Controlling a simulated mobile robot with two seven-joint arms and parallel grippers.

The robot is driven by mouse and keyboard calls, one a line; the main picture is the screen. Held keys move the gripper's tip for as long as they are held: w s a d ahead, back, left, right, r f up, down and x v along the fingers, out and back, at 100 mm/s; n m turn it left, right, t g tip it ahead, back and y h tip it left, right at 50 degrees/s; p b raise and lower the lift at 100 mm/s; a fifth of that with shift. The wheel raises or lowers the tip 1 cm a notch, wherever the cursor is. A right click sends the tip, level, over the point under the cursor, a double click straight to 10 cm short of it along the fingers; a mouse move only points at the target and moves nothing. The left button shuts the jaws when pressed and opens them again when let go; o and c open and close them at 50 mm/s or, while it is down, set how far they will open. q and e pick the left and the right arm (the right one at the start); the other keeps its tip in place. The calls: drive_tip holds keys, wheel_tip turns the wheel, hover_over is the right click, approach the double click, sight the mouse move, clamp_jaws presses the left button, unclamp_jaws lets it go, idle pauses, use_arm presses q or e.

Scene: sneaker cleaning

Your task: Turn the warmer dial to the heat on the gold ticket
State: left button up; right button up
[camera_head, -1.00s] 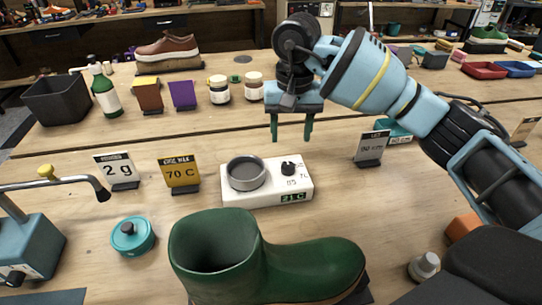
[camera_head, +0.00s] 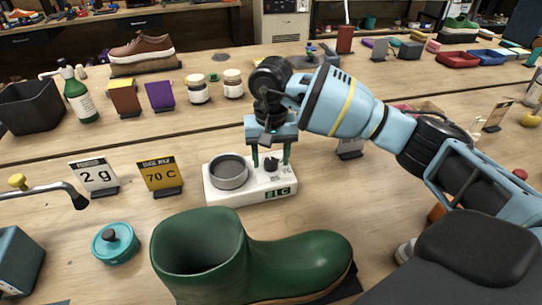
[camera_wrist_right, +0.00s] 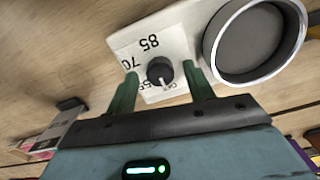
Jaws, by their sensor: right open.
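The white warmer (camera_head: 235,196) stands behind the green boot, with a round grey cup on its left and a small green display on its front. Its black dial (camera_wrist_right: 160,71) sits between the fingers of my open right gripper (camera_head: 271,160); the fingers straddle it without visibly gripping it. In the right wrist view the labels 85, 70 and 55 show around the dial. Its pale pointer is turned toward the gripper's side, near the 55 and some small print. The gold ticket (camera_head: 160,176) reads 70 C and stands left of the warmer. My left gripper is not in view.
A green boot (camera_head: 290,260) stands close in front of the warmer. A white 2 g ticket (camera_head: 94,176) and a teal lidded pot (camera_head: 115,243) are to the left. Jars, a bottle and a brown shoe (camera_head: 141,48) stand farther back.

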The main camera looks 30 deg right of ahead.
drive_tip(key=shift+f, duration=0.2)
drive_tip(key=shift+c, duration=0.2)
drive_tip(key=c, duration=0.9)
